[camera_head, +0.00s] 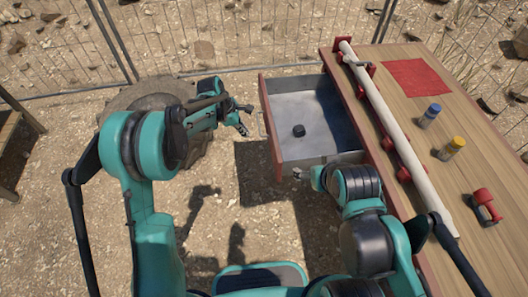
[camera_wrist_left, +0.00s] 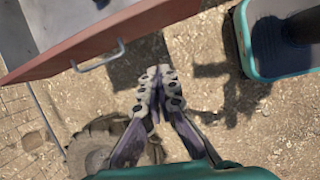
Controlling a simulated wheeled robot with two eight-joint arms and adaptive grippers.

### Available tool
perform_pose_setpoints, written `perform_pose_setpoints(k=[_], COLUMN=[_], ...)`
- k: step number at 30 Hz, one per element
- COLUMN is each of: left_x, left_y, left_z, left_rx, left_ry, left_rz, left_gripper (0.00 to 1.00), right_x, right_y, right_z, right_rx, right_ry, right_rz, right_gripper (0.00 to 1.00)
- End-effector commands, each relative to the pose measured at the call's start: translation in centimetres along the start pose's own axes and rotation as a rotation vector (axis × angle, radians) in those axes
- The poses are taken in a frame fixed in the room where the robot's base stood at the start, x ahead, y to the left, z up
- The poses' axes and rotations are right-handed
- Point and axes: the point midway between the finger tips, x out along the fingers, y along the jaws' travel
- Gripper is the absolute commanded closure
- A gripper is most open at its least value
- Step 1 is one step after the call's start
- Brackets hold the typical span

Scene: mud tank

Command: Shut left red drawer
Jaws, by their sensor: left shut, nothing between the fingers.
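The red drawer (camera_head: 271,135) is pulled open from the left side of the wooden table, its grey inside showing with a small dark round object (camera_head: 299,130) in it. My left gripper (camera_head: 244,124) is shut and empty, just left of the drawer front and apart from it. In the left wrist view its fingers (camera_wrist_left: 158,90) are together over bare ground, and the drawer's red front (camera_wrist_left: 60,60) with a metal handle (camera_wrist_left: 100,57) is at upper left. My right gripper (camera_head: 299,174) is by the drawer's near corner, small and partly hidden; its jaws are unclear.
The table (camera_head: 430,80) carries a long pale pole (camera_head: 385,115) on red supports, a red cloth (camera_head: 418,80), a blue-capped bottle (camera_head: 430,116), a yellow-capped bottle (camera_head: 451,149) and a red item (camera_head: 486,205). A tyre (camera_head: 150,95) lies behind my left arm. A wire fence (camera_head: 200,40) stands behind.

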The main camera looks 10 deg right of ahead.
Motion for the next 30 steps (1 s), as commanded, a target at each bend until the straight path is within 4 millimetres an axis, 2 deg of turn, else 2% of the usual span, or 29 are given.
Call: perform_pose_setpoints(k=[1, 3, 13, 25, 30], left_x=[1.6, 3.2, 7.0, 15.3, 15.8], left_y=[0.4, 0.6, 0.6, 0.1, 0.4], left_z=[0.0, 0.1, 0.1, 0.4, 3.0], left_rx=[-0.039, -0.088, -0.142, -0.140, -0.138], left_ry=[-0.008, -0.019, -0.027, -0.027, -0.026], left_rz=[-0.017, -0.035, -0.056, -0.054, -0.056], left_gripper=[1.00, 1.00, 1.00, 1.00, 1.00], right_x=[0.0, 0.0, 0.8, 3.3, 3.9], right_y=[0.0, 0.0, 0.0, 0.0, 0.0], right_z=[0.0, 0.0, 0.6, 2.4, 2.8], right_rx=[0.000, 0.000, 0.000, 0.000, 0.000], right_ry=[0.000, 0.000, 0.000, 0.000, 0.000], right_rz=[0.000, 0.000, 0.000, 0.000, 0.000], right_gripper=[0.25, 0.25, 0.25, 0.25, 0.25])
